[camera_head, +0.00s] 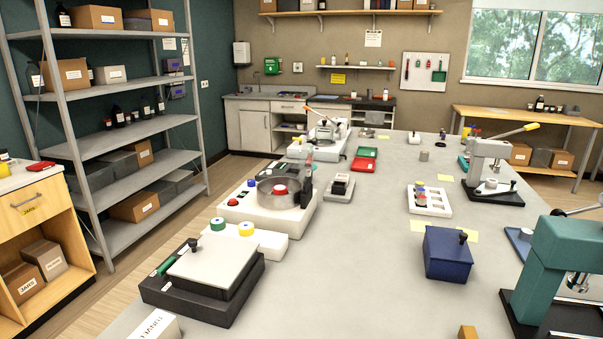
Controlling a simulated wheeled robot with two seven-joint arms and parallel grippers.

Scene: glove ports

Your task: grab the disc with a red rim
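A small disc with red (280,190) sits at the grey round bowl of a white machine (262,220) left of the table's middle; at this size I cannot tell its rim from its face. A disc with a green edge (217,226) and one with a yellow edge (246,229) sit on a low white block (258,243) in front of that machine. Small red (233,202) and blue (251,183) round parts show on the machine's left side. Neither of my grippers is in view.
A black device with a pale lid (210,275) stands at the table's front left. A blue box (447,253), a white compartment tray (430,208) and a teal press (568,265) stand to the right. The grey tabletop (345,265) is clear in the middle.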

